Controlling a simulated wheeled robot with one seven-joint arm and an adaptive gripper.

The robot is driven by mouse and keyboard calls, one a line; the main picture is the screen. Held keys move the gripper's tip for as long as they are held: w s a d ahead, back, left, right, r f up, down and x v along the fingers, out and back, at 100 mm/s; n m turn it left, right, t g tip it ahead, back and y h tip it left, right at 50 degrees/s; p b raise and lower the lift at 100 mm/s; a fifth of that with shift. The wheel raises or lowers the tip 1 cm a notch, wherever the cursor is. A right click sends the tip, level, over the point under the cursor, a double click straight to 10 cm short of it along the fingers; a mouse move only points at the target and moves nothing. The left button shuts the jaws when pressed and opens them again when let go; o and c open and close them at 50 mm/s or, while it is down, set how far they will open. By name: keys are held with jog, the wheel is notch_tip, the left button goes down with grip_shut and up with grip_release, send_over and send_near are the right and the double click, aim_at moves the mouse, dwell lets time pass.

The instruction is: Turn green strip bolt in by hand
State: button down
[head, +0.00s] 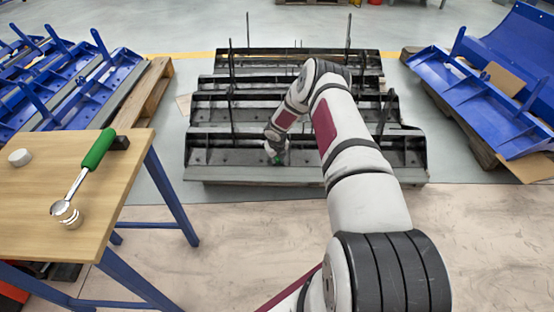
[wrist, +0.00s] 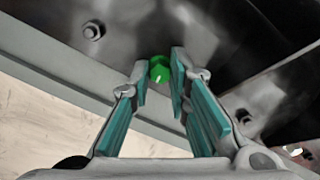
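The green bolt (wrist: 160,69) sits on the dark metal strip in the wrist view, just ahead of and between my fingertips. My gripper (wrist: 161,80) has its two fingers apart, one at each side of the green bolt, with a gap showing on the left; on the right the finger is close to the bolt and I cannot tell if it touches. In the head view my gripper (head: 275,152) is low at the front dark carrier (head: 222,158), with a bit of green at its tip. How deep the bolt sits is not clear.
Several dark carriers with upright rods lie behind the front one. A wooden table (head: 35,190) at left holds a green-handled ratchet (head: 86,168) and a white round piece (head: 20,157). Blue carriers (head: 485,95) lie at both sides. A plain bolt (wrist: 93,31) shows on the strip.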

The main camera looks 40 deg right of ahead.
jog(key=m, duration=0.2)
jog(key=shift+m+b, duration=0.35)
jog(key=shift+m, duration=0.05)
jog(key=m, duration=0.4)
jog(key=shift+m, duration=1.5)
jog(key=shift+m, duration=0.3)
jog(key=m, duration=0.4)
jog(key=shift+m, duration=0.3)
jog(key=c, duration=1.9)
grip_release()
jog(key=shift+m, duration=0.8)
jog(key=shift+c, duration=0.2)
jog(key=o, duration=0.5)
